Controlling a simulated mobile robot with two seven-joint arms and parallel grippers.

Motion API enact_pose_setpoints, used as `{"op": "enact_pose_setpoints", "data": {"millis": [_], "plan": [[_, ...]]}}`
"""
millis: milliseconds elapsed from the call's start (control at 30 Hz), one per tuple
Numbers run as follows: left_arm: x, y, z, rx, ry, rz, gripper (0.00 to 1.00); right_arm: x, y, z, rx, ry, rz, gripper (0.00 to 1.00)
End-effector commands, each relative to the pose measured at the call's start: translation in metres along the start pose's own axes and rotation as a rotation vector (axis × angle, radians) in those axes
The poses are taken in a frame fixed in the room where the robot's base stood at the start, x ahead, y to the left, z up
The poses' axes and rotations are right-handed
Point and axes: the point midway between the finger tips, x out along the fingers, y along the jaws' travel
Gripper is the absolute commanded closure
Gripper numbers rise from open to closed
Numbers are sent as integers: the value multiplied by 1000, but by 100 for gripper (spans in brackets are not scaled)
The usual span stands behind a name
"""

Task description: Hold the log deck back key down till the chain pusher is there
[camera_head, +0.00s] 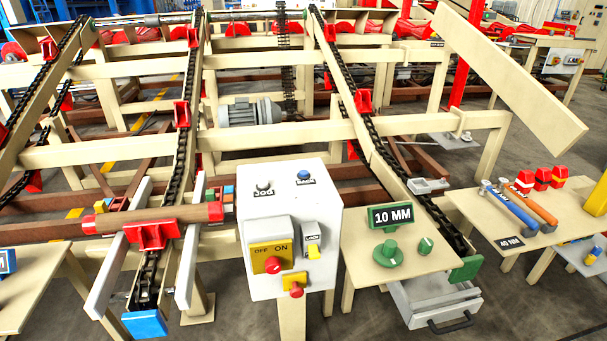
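A white control box (290,225) stands on a post at the front centre. Nothing touches the back key. The log deck's chains (184,165) carry red chain pushers; one pusher (152,236) is low at the front left, against a brown log (165,218) with red at its ends. Another pusher (182,114) is higher on that chain, and one (363,102) is on the chain to the right. Neither of my grippers is in view.
Below the keys are a red off/on knob (273,265), a yellow lock switch (313,252) and a red button (296,291). A table (385,262) with green parts and a 10 MM sign stands right of the box.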

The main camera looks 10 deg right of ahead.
Motion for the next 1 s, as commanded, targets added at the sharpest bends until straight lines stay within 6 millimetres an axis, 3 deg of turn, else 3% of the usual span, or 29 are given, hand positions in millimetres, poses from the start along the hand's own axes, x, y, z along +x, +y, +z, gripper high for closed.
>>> {"op": "enact_pose_setpoints", "data": {"millis": [300, 767, 1000], "plan": [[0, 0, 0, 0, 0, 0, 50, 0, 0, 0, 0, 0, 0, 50], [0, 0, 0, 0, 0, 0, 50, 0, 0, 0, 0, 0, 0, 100], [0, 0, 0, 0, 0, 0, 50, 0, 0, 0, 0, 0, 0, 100]]}}
